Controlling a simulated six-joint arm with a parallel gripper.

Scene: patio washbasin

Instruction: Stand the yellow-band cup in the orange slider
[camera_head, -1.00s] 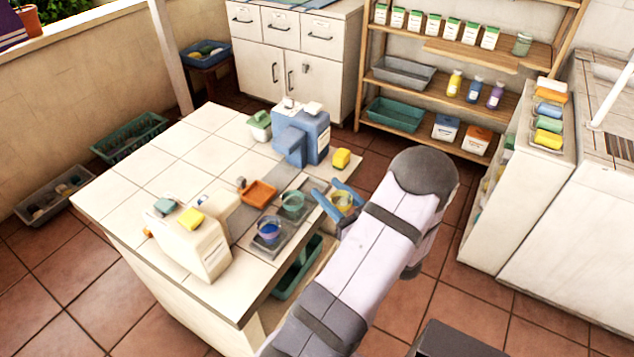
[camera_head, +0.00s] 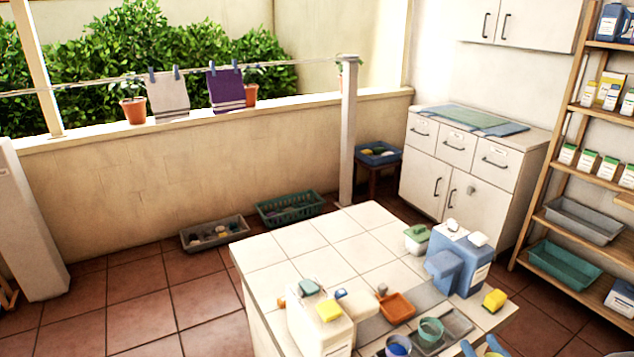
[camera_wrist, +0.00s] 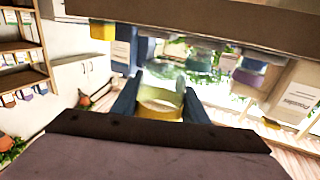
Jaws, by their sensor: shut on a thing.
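My gripper (camera_head: 483,347) shows only by its blue fingertips at the bottom edge of the head view. In the wrist view my gripper (camera_wrist: 160,92) is shut on the yellow-band cup (camera_wrist: 160,108), a see-through cup held between the blue fingers. The orange slider (camera_head: 397,307) is a small orange tray on the tiled counter, left of and farther back than my gripper. Its inside looks empty. A green-band cup (camera_head: 431,331) and a blue-band cup (camera_head: 398,347) stand on a grey tray between the slider and my gripper. The rest of my arm is out of the head view.
A blue dispenser (camera_head: 462,262) with a yellow sponge (camera_head: 495,300) beside it stands behind the cups. A cream dispenser (camera_head: 318,328) stands left of the slider. The back of the tiled counter (camera_head: 345,240) is clear.

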